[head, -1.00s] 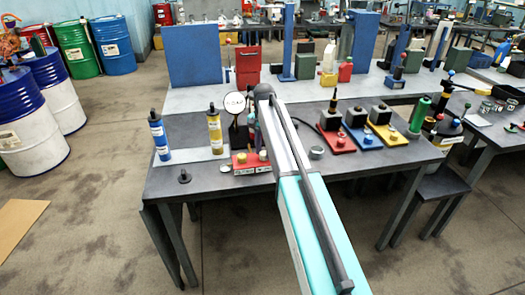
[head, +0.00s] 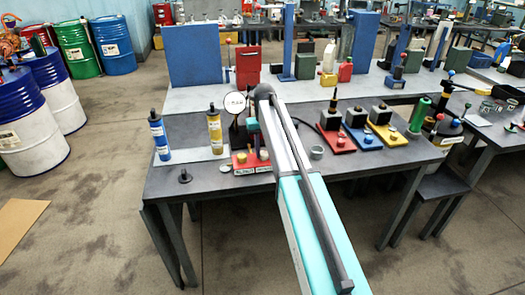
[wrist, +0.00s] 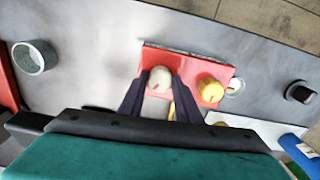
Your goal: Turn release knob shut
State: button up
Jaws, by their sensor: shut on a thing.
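The red-based press unit (head: 243,168) stands near the front of the grey table, partly hidden by my arm. Its red base (wrist: 190,62) fills the middle of the wrist view. A cream round knob (wrist: 160,79) with a small red mark sits on this base. My gripper (wrist: 155,88) has its two dark fingers on either side of this knob and is shut on it. A yellow knob (wrist: 210,91) with a dark line stands just right of the fingers, apart from them. In the head view my gripper is hidden or too small to make out.
A blue bottle (head: 159,136) and a yellow bottle (head: 215,131) stand left of the unit. A small black knob-like piece (head: 185,176) lies near the front edge. A grey ring (head: 316,152) and red, blue and yellow units are to the right.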

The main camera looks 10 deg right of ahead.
aim_at(264, 153)
jog(key=n, duration=0.6)
jog(key=shift+w, duration=0.1)
dwell(0.5)
jog(key=o, duration=1.1)
jog(key=shift+c, duration=0.2)
jog(key=shift+r, duration=0.1)
notch_tip(264, 153, up, 14)
jog(key=b, duration=0.3)
jog(key=shift+f, duration=0.25)
